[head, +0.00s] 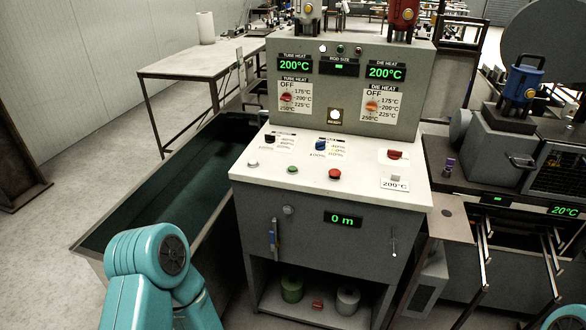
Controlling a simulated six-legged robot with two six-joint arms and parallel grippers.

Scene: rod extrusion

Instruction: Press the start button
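The extrusion machine's control console (330,195) stands in the middle of the head view. On its sloped white top sit a green push button (293,170), a larger red button (335,174) to its right, and a small whitish button (253,164) to its left. Any lettering beside these buttons is too small to read, so I cannot tell which is labelled start. My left arm shows at the lower left, apart from the console. Only a sliver of my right arm shows at the lower right corner. Neither gripper is in view.
The upright panel's tube heat display (294,65) and die heat display (386,73) both read 200°C. A counter (343,219) reads 0 m. A long dark trough (165,185) lies left of the console. Another machine (500,150) stands close on the right.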

